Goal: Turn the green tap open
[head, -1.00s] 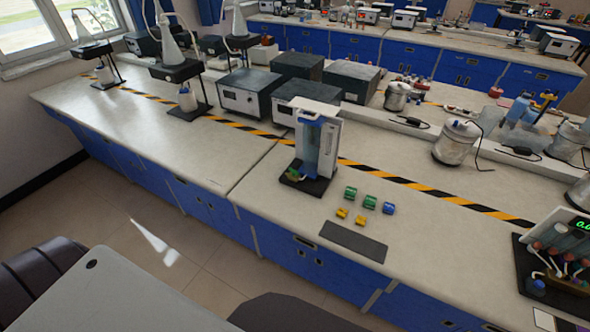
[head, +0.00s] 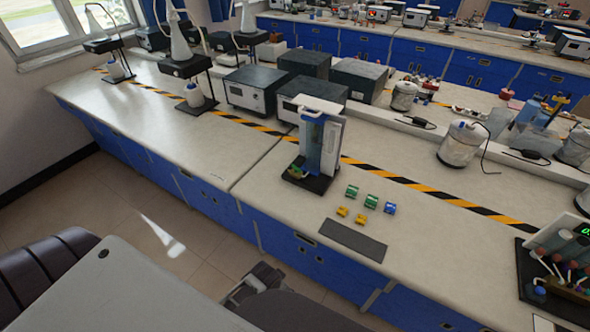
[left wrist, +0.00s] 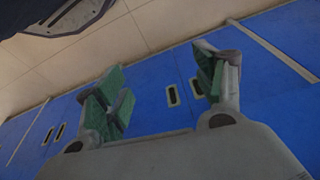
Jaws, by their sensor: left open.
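A water column stand (head: 322,148) with a clear bluish tube and white frame stands upright on a black base on the near bench. A small green tap (head: 297,166) shows low at its left front; its exact handle angle is too small to tell. My left gripper (head: 258,280) is at the bottom, below and in front of the bench edge, well apart from the tap. In the left wrist view its two green-padded fingers (left wrist: 160,95) are spread with nothing between them, facing blue cabinet fronts. My right gripper is not in view.
Small green, blue and yellow pieces (head: 371,201) and a dark mat (head: 354,240) lie right of the stand. Grey boxes (head: 255,88) stand behind it. Bench top left of the stand (head: 210,145) is clear. Blue cabinets (head: 300,250) front the bench.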

